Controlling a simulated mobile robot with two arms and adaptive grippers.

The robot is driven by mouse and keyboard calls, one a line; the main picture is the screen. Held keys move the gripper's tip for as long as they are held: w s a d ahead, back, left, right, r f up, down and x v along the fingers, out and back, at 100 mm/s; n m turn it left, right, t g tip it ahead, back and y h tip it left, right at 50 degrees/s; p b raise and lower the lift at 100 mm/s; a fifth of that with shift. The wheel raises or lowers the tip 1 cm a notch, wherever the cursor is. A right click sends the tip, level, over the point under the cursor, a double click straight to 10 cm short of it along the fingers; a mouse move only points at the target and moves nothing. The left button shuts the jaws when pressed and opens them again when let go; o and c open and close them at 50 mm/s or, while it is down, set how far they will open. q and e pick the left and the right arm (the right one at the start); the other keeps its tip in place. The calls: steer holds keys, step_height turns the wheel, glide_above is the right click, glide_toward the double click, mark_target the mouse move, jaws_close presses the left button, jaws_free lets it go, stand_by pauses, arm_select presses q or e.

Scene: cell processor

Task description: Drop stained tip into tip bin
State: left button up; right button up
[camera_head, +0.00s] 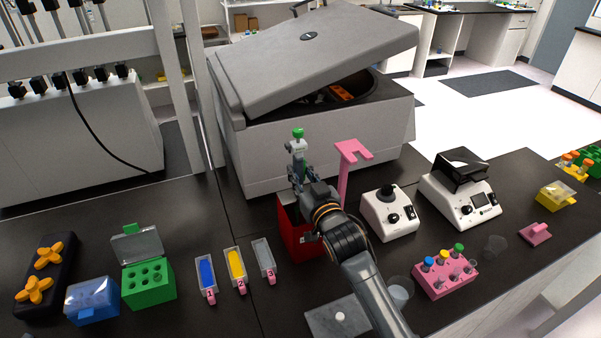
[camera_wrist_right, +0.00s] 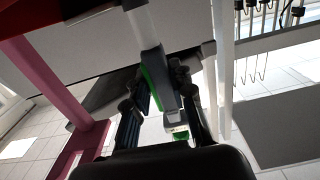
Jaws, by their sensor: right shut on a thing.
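My right gripper (camera_head: 298,176) is above the red tip bin (camera_head: 293,228) and is shut on a pipette (camera_head: 298,146) with a green top, held roughly upright. In the right wrist view the pipette's grey and green body (camera_wrist_right: 158,82) sits between the fingers of my right gripper (camera_wrist_right: 158,92), and its white shaft (camera_wrist_right: 143,24) runs out of the top of the picture. The lower end and any stained tip are hidden in both views. The bin's inside is mostly hidden by my gripper and arm. My left gripper is not in view.
A pink stand (camera_head: 346,168) rises just right of the bin. A large grey centrifuge (camera_head: 270,160) with a raised lid stands close behind. A white mixer (camera_head: 390,214) is to the right; colored troughs (camera_head: 236,268) are to the left; a pink tube rack (camera_head: 444,284) is in front right.

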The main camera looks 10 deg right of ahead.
stand_by(0.6)
steer(key=shift+f, duration=0.35)
steer(key=s+p, duration=0.1)
steer(key=s, duration=0.1)
steer(key=s+d+p, duration=0.1)
steer(key=s, duration=0.1)
steer(key=shift+s, duration=0.6)
step_height(320, 180, up, 5)
steer(key=p, duration=0.5)
steer(key=shift+w+r, duration=0.1)
step_height(320, 180, up, 2)
steer(key=shift+r, duration=0.2)
steer(key=shift+f, duration=0.1)
